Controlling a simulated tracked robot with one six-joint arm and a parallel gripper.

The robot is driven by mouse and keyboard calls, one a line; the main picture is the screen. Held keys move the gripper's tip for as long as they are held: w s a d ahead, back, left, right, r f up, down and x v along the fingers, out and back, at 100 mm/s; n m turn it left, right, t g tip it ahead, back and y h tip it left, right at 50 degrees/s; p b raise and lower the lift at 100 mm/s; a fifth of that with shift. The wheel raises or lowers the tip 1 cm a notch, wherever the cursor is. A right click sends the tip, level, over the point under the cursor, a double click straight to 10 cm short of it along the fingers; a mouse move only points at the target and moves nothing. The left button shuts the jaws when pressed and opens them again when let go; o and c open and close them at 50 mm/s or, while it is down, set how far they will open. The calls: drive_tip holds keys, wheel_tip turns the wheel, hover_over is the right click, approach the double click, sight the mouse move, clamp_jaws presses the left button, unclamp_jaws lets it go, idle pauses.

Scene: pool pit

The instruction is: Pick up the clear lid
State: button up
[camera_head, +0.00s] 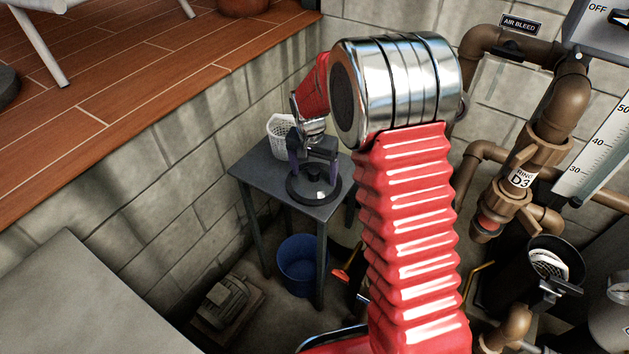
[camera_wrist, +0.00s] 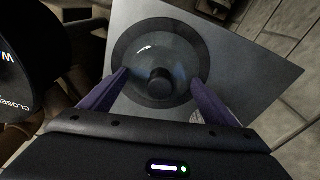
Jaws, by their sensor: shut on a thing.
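The clear lid (camera_head: 303,196) is round, with a dark rim and a black knob, and lies level over the small grey table. My gripper (camera_head: 314,172) points down over it with its purple fingers on either side of the knob. In the wrist view the lid (camera_wrist: 150,44) shows its see-through middle and the knob between the fingertips of my gripper (camera_wrist: 159,80). The gripper is shut on the lid; the exact contact spots are hard to see. I cannot tell whether the lid touches the tabletop.
The grey table (camera_head: 263,181) also bears a white basket (camera_head: 279,137) at its back. A blue bucket (camera_head: 297,268) stands below. Block walls close in behind and left. Brown pipes (camera_head: 541,150) and a black open container (camera_head: 553,262) stand right.

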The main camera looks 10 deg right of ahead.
sight(318, 187)
drive_tip(key=c, duration=0.6)
drive_tip(key=shift+o, duration=0.2)
drive_tip(key=shift+r, duration=0.1)
wheel_tip(318, 187, up, 10)
drive_tip(key=shift+f, duration=0.1)
idle(0.6)
drive_tip(key=s+f+n, duration=0.2)
drive_tip(key=n, duration=0.1)
drive_tip(key=s+f+n, duration=0.1)
drive_tip(key=n, duration=0.1)
drive_tip(key=shift+s+d+f+y, duration=0.1)
drive_tip(key=shift+s+d+y, duration=0.1)
drive_tip(key=shift+s+y, duration=0.1)
drive_tip(key=shift+s+d+f+n, duration=0.1)
drive_tip(key=shift+s+f+n, duration=0.35)
drive_tip(key=shift+n, duration=0.45)
drive_tip(key=shift+s, duration=0.1)
